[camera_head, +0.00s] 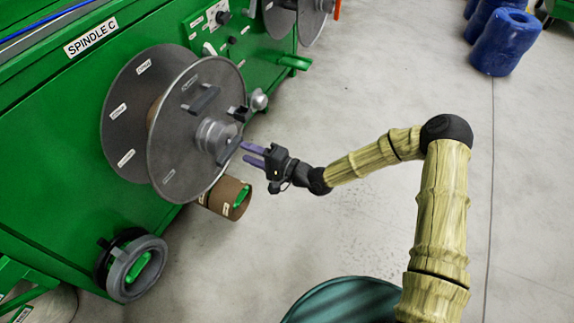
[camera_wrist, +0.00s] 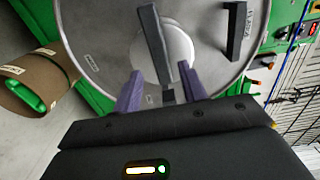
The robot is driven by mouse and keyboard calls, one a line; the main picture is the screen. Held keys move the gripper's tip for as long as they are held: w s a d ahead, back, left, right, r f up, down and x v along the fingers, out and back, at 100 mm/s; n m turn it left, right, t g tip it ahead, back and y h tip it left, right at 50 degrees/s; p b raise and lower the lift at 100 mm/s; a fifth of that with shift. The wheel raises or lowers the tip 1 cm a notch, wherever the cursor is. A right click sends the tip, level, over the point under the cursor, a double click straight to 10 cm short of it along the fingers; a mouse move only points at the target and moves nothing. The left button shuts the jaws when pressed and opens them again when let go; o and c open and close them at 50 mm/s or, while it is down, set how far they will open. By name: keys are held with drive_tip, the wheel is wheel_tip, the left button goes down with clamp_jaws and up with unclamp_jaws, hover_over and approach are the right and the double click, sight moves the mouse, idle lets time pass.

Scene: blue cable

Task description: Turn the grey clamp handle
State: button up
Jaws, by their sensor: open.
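The grey clamp handle (camera_head: 229,150) is a dark bar across the light grey round hub at the middle of a large grey reel (camera_head: 180,160). In the wrist view the handle (camera_wrist: 154,40) stands nearly upright, tilted slightly, in front of the hub (camera_wrist: 180,48). My gripper (camera_head: 244,152), with two purple fingers, is open and faces the hub from the right. In the wrist view the open fingers (camera_wrist: 160,70) show to either side of the handle's lower end, apart from it. I cannot tell whether the tips reach its depth.
A second dark handle (camera_head: 203,98) sits on the reel's face. A brown cardboard tube (camera_head: 224,197) is below the reel, and a grey wheel (camera_head: 137,268) is at lower left. The green machine (camera_head: 50,140) stands behind.

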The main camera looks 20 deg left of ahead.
drive_tip(key=s+d+p, duration=0.2)
drive_tip(key=d, duration=1)
drive_tip(key=shift+d, duration=0.35)
